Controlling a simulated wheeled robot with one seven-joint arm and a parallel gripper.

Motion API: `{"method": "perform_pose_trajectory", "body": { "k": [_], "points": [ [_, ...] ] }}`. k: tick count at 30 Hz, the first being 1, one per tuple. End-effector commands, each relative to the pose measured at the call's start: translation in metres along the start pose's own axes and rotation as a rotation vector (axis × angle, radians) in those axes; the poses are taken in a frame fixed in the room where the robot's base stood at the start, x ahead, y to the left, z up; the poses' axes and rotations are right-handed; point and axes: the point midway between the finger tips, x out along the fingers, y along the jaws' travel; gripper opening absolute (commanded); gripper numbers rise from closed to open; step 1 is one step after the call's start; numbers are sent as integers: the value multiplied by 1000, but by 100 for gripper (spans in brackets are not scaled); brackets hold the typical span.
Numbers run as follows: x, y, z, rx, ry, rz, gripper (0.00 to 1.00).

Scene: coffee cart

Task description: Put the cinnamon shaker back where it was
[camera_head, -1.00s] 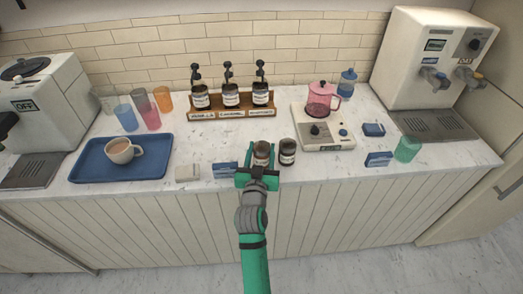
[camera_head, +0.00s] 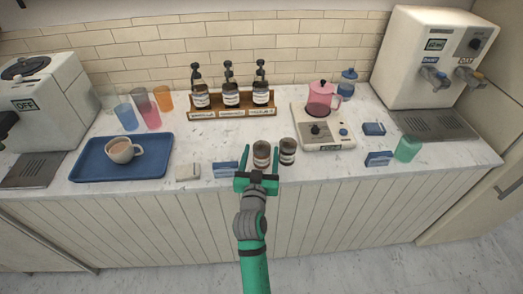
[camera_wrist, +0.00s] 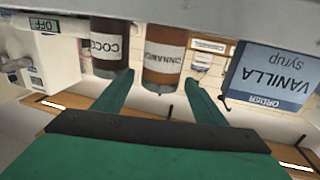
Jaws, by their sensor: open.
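The cinnamon shaker (camera_head: 261,155) stands upright on the counter near its front edge, left of the cocoa shaker (camera_head: 287,150). In the wrist view, which is upside down, the cinnamon shaker (camera_wrist: 165,58) shows its brown body and pale label, with the cocoa shaker (camera_wrist: 109,48) beside it. My gripper (camera_head: 259,163) is open in front of the cinnamon shaker. In the wrist view its green fingers (camera_wrist: 160,82) are spread apart with nothing held, and the shaker is beyond and between the tips. I cannot tell whether a finger touches it.
A blue card (camera_head: 225,169) and a pale block (camera_head: 188,172) lie to the left. The blue tray (camera_head: 90,173) holds a cup (camera_head: 123,150). A scale (camera_head: 311,120) with a pink pitcher (camera_head: 320,95) is at right. The syrup rack (camera_head: 232,112) stands behind; counter between is clear.

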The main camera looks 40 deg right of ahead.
Motion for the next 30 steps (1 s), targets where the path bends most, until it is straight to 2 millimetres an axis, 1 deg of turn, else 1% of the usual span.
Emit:
{"method": "perform_pose_trajectory", "body": {
  "k": [1, 9, 12, 15, 21, 26, 28, 30],
  "points": [
    [-10, -1, 1, 0, -1, -3, 65],
    [-61, 0, 1, -2, -1, -2, 65],
    [-77, 0, 1, 0, -1, -2, 65],
    [-89, 0, 1, 0, -2, -2, 65],
    [-101, 0, 0, 1, -1, -1, 65],
    [-102, 0, 0, 2, 0, -1, 65],
    [-103, -1, 2, -1, -2, -5, 65],
    [-109, -5, 8, -10, -8, -22, 65]
  ]
}}
